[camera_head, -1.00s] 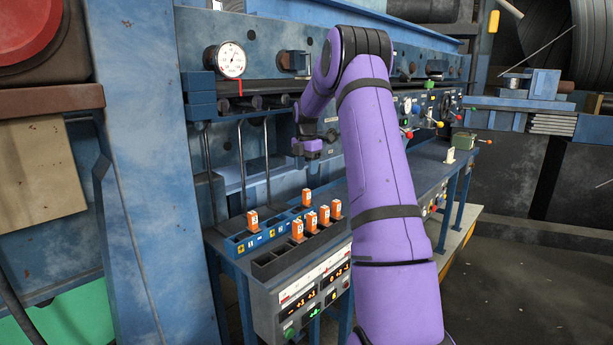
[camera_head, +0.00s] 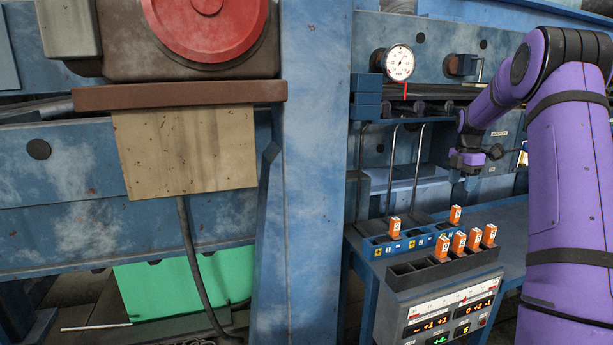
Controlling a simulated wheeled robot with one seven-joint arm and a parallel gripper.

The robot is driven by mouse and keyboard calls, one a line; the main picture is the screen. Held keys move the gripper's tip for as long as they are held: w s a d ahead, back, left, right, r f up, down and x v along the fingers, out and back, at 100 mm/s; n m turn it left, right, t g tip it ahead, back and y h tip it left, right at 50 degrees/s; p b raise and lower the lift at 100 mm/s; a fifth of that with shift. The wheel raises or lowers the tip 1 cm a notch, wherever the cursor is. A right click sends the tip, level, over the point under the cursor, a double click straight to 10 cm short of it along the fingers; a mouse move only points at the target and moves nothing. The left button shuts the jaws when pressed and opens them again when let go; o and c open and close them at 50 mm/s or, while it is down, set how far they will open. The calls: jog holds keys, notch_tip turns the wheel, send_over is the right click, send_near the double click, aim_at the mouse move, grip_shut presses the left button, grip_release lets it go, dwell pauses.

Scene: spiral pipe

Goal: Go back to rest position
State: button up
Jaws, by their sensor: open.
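My gripper (camera_head: 467,160) is at the end of my purple arm, at the right of the head view. It hangs in the air above and behind the bench, apart from the orange blocks below it. It is open, and I see nothing held in it. Two orange numbered blocks, one at the left (camera_head: 394,228) and one at the right (camera_head: 455,215), stand in the blue tray (camera_head: 380,249). Several more orange blocks (camera_head: 459,243) stand in the dark tray (camera_head: 402,269) in front. My upper arm hides the right part of the bench.
A control panel with lit displays (camera_head: 430,325) sits at the bench front. A pressure gauge (camera_head: 398,62) is on the machine above. A thick blue post (camera_head: 305,150) stands left of the bench. Further left are a red round part (camera_head: 205,25) and a green panel (camera_head: 185,290).

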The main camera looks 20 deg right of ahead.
jog(key=s+a+r+m+t, duration=0.1)
jog(key=s+a+r+m, duration=0.2)
jog(key=a+r, duration=0.35)
jog(key=s+a+r+m+h, duration=0.15)
jog(key=s+a+r, duration=0.25)
jog(key=a, duration=0.6)
jog(key=s+a+r+m+t, duration=0.1)
jog(key=s+a+r+m, duration=0.3)
jog(key=a, duration=0.5)
jog(key=s+a+f+m+t, duration=0.1)
jog(key=s+a+m, duration=0.3)
jog(key=s+a, duration=0.3)
jog(key=s+a+f+m+t+y, duration=0.1)
jog(key=s+a+m, duration=0.4)
jog(key=s, duration=1.2)
jog(key=a+t, duration=0.1)
jog(key=a, duration=0.2)
jog(key=shift+a+f, duration=0.25)
jog(key=shift+f, duration=0.15)
